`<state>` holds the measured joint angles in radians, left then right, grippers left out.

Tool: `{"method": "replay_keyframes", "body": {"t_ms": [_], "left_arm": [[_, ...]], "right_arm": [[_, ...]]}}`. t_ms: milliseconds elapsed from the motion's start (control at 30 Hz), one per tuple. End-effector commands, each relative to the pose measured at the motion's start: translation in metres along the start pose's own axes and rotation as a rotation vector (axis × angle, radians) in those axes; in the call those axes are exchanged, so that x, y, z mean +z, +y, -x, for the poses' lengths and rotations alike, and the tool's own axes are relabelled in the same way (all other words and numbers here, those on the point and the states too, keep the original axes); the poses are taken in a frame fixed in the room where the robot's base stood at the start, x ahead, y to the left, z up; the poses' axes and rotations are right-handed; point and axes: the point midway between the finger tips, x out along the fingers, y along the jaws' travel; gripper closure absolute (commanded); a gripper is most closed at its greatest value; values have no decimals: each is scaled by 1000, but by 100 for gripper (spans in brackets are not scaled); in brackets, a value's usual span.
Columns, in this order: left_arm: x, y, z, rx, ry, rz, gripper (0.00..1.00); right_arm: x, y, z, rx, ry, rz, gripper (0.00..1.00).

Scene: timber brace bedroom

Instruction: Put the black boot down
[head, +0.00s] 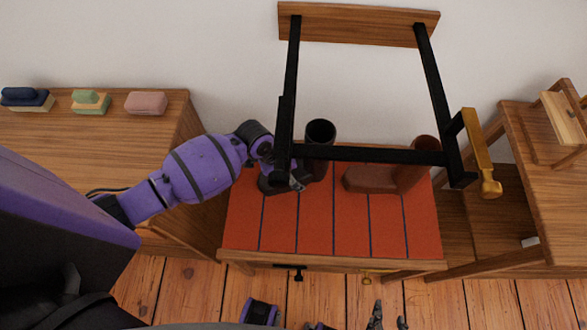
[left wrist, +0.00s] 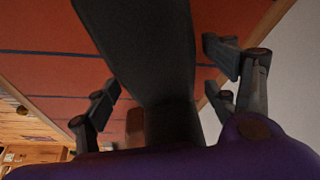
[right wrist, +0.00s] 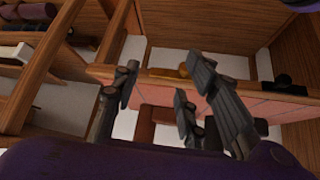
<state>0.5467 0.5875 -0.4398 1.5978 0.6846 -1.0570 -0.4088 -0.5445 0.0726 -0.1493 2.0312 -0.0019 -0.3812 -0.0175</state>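The black boot (head: 319,150) stands upright on the red, dark-striped top (head: 318,232) of a low wooden bench, its toe pointing left. My left gripper (head: 285,178) is low beside the boot, partly hidden by the black frame. In the left wrist view the boot (left wrist: 150,45) runs between the spread fingers (left wrist: 160,85), with gaps seen on both sides; this gripper looks open. A brown boot (head: 375,179) stands to the right on the same top. My right gripper (head: 388,314) is at the bottom edge in the head view. In the right wrist view its fingers (right wrist: 160,88) are apart and empty.
A black frame (head: 370,154) with a wooden board (head: 358,24) stands over the bench's back, close to my left gripper. A gold handle (head: 482,155) sticks out at its right. Wooden cabinet (head: 150,150) at left, wooden stand (head: 545,180) at right. The bench top's front is clear.

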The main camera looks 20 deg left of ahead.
Motion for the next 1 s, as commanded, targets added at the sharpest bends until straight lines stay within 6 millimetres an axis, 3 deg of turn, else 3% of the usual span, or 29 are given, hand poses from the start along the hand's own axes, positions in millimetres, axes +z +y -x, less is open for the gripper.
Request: {"method": "replay_keyframes", "body": {"t_ms": [233, 367, 800, 1000], "left_arm": [[0, 0, 1, 0, 0, 0, 21], [-1, -1, 12, -2, -1, -1, 21], [-2, -1, 101, -3, 0, -3, 21], [-1, 0, 120, 0, 0, -1, 21]], "right_arm": [[-1, 0, 0, 0, 1, 0, 60], [-4, 0, 2, 0, 5, -1, 60], [-14, 1, 9, 1, 15, -6, 60], [-12, 1, 11, 1, 11, -7, 60]]}}
